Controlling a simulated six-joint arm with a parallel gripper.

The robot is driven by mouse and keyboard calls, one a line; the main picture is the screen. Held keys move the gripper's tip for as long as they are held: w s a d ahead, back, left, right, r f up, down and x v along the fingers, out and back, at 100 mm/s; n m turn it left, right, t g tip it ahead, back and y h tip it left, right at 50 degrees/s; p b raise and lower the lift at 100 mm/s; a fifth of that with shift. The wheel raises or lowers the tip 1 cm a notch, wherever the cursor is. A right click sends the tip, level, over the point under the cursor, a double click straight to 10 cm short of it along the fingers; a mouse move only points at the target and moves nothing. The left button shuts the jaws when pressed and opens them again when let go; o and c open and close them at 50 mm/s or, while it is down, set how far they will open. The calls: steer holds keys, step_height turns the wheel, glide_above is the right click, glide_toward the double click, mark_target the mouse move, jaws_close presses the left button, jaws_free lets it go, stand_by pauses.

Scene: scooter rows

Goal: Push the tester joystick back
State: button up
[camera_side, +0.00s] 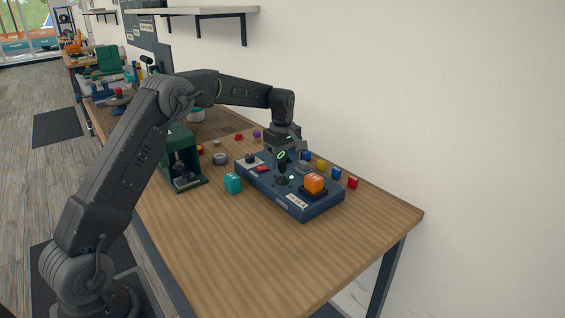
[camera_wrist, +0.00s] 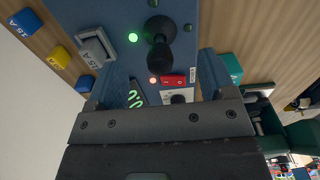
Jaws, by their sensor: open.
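The tester is a blue box (camera_side: 310,208) on the wooden table, with its panel also in the wrist view (camera_wrist: 112,14). Its joystick (camera_wrist: 160,52) is a black stick with a rounded knob, standing between the two fingers in the wrist view. In the side view the dark joystick (camera_side: 283,179) is small and hard to make out. My gripper (camera_side: 288,148) is over the far side of the tester. Its fingers (camera_wrist: 161,75) are spread apart with nothing held between them. Whether either finger touches the joystick cannot be told.
Several small coloured blocks (camera_side: 337,173) line the wall side. The table's front is clear.

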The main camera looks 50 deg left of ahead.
mark_target(282, 162)
steer(key=shift+s, duration=0.75)
steer(key=shift+s+f, duration=0.1)
steer(key=shift+s, duration=1.25)
stand_by(0.6)
steer(key=shift+w, duration=2.1)
steer(key=shift+r, duration=3.6)
